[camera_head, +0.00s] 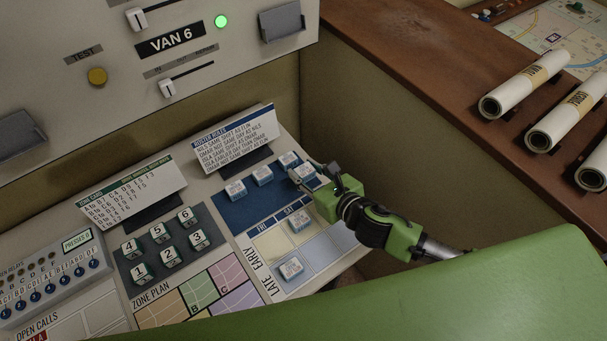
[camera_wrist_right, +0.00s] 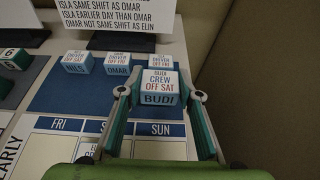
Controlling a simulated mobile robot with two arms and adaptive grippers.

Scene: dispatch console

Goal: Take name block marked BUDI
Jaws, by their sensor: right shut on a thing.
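The name block marked BUDI (camera_wrist_right: 159,88) shows in the right wrist view, white on top with "CREW OFF SAT" and blue on its front side. My right gripper (camera_wrist_right: 160,100) is shut on it, one finger on each side. In the head view my right gripper (camera_head: 312,184) is at the right end of the blue strip of the roster board, and the fingers partly cover the block there. I cannot tell whether the block touches the board. My left gripper is not in view.
Blocks NILS (camera_wrist_right: 76,62) and OMAR (camera_wrist_right: 118,63) stand left of BUDI, with another block (camera_wrist_right: 160,62) behind it. Two blocks (camera_head: 300,222) (camera_head: 291,267) lie on the roster grid. The roster rules card (camera_head: 235,138) stands behind. A brown partition (camera_head: 370,120) rises at right.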

